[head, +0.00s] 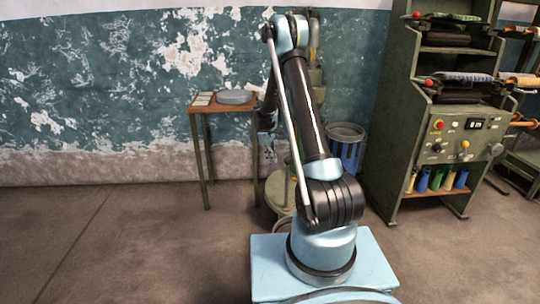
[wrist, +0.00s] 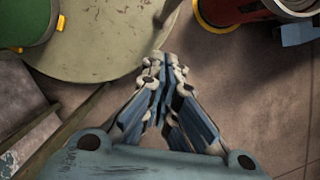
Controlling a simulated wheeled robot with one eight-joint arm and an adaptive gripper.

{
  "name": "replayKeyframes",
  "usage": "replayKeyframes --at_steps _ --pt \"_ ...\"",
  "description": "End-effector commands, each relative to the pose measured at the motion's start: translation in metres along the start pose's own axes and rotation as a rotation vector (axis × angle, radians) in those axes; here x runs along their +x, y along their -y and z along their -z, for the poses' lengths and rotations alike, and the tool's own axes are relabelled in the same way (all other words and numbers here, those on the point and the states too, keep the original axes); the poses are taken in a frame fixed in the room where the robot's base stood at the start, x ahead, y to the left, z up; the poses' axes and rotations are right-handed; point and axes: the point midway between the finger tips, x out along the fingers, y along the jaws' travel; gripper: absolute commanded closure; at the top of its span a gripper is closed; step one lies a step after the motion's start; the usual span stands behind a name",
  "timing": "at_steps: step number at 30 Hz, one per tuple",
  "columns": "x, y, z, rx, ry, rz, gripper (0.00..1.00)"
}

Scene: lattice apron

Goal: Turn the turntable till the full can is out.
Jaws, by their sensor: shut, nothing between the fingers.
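The turntable (head: 277,194) is a pale green round disc low on the floor, partly behind my arm in the head view. Its worn top and edge fill the upper left of the wrist view (wrist: 95,62). A green can (wrist: 22,22) stands on it at the upper left, cut off by the frame. A dark post (wrist: 168,12) shows at the disc's rim. My gripper (wrist: 165,68) is shut and empty, its tips seen against the disc's edge; contact cannot be told. It hangs above the turntable in the head view (head: 267,148). Which can is full cannot be told.
A red round container with a yellow rim (wrist: 232,14) is beyond the disc at the upper right. The left floor is clear.

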Motion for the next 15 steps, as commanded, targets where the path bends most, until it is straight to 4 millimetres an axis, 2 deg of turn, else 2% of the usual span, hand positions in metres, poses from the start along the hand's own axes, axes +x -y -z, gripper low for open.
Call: replayKeyframes --at_steps 8,9,15 --pt "0.049 0.000 0.000 0.002 0.000 0.000 1.00" --pt "0.048 0.000 -0.010 0.003 0.000 0.000 1.00" --pt "0.053 0.000 -0.032 0.002 0.000 0.000 1.00"
